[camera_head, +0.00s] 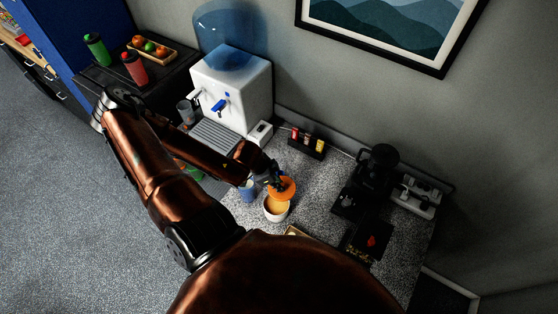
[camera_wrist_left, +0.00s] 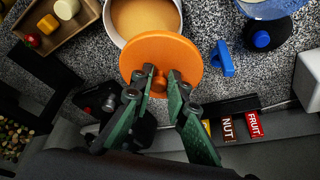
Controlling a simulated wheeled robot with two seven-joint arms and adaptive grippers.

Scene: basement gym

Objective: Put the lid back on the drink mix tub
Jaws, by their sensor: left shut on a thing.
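The drink mix tub (camera_head: 276,211) is a round white tub, open at the top, with tan powder inside; it also shows at the top of the left wrist view (camera_wrist_left: 181,22). The orange lid (camera_head: 287,190) is a round disc with a small knob. My left gripper (camera_wrist_left: 159,82) is shut on the lid's knob. In the wrist view the lid (camera_wrist_left: 160,50) covers part of the tub's near edge. In the head view it is off centre, toward the tub's wall side. Any gap between lid and rim is hard to tell. My right gripper is not in view.
A rack of small packets (camera_head: 308,143) stands by the wall. A tray (camera_wrist_left: 62,42) with small items lies beside the tub.

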